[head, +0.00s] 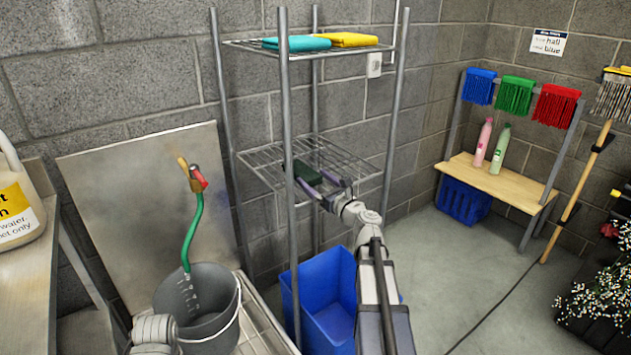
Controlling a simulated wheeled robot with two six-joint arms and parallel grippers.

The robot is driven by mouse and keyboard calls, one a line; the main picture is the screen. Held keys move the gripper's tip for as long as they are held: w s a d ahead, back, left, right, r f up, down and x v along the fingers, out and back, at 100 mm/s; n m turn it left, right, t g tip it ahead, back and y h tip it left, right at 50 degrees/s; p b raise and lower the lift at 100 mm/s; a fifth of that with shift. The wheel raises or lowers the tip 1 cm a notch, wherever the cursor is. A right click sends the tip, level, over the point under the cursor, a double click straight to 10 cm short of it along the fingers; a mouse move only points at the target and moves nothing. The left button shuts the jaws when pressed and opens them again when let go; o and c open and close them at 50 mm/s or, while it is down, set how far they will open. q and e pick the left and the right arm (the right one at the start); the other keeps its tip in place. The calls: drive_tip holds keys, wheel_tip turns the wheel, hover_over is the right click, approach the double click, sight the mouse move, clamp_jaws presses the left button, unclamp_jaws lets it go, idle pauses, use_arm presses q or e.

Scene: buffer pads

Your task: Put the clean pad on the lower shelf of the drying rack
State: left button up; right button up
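The drying rack has grey posts, an upper wire shelf (245,43) and a lower wire shelf (262,162).
A teal cloth (296,43) and a yellow cloth (347,39) lie on the upper shelf. A blue bin (328,290) stands under the rack. A grey bucket (215,323) with a green hose (194,228) is at left. Rack posts flank my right arm's reach.

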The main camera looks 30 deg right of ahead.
drive_tip(key=shift+o, duration=0.3)
drive_tip(key=shift+r, duration=0.2)
drive_tip(key=s+f+b, duration=0.1)
drive_tip(key=s, duration=1.1)
drive_tip(key=shift+d+f, duration=0.15)
drive_tip(key=shift+d, duration=0.3)
